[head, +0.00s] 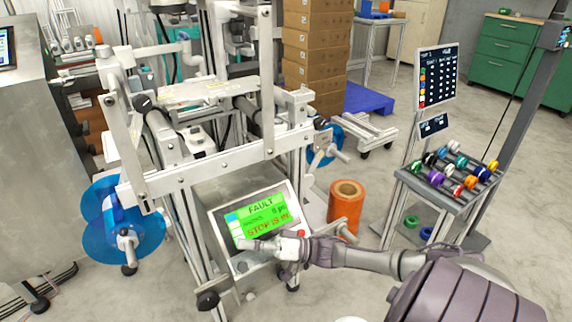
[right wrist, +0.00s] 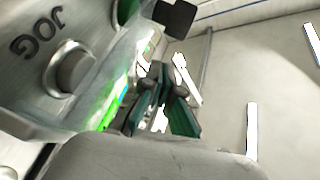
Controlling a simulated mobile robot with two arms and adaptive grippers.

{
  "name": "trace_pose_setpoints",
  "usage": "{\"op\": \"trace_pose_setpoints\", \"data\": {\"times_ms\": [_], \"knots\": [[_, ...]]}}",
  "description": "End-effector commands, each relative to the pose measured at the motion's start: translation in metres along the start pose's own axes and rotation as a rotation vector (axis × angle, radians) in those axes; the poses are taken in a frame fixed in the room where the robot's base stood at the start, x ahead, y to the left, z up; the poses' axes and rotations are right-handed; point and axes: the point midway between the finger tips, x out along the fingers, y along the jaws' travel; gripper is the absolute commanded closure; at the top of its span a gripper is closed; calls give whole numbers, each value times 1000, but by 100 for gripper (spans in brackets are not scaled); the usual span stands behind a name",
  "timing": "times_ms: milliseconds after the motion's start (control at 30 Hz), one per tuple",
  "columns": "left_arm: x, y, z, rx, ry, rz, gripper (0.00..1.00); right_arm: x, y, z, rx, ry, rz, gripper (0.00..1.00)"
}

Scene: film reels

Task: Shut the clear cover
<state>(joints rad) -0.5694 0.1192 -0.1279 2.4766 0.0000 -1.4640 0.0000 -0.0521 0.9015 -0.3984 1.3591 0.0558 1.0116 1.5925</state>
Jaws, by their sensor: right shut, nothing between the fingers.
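The control panel (head: 222,214) on the front of the machine has a lit green screen (head: 258,210) reading "FAULT" and "STOP IS IN". My right gripper (head: 246,243) is at the screen's lower edge, shut and empty. In the right wrist view its dark fingers with green pads (right wrist: 160,108) lie beside the lit screen. A see-through sheet (right wrist: 118,82), which looks like the clear cover, stands out from the panel close to the fingers. I cannot tell whether they touch. In the head view I cannot make out the cover clearly. My left gripper is out of view.
A metal knob (right wrist: 76,72) marked "JOG" is on the panel. A red button (head: 300,233) shows behind my right gripper. An orange roll (head: 346,205) stands on the floor right of the machine, near my right arm. A rack of coloured reels (head: 452,180) is farther right.

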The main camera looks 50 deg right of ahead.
Motion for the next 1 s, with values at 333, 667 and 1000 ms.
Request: {"op": "trace_pose_setpoints", "data": {"times_ms": [333, 667, 1000], "knots": [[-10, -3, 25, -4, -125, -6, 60, -64, -2, -4, 0, 2, 4, 100], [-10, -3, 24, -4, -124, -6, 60, -97, -3, -5, -1, 4, 0, 100], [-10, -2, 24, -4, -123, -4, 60, -98, -3, -5, -2, 4, 0, 100]]}}
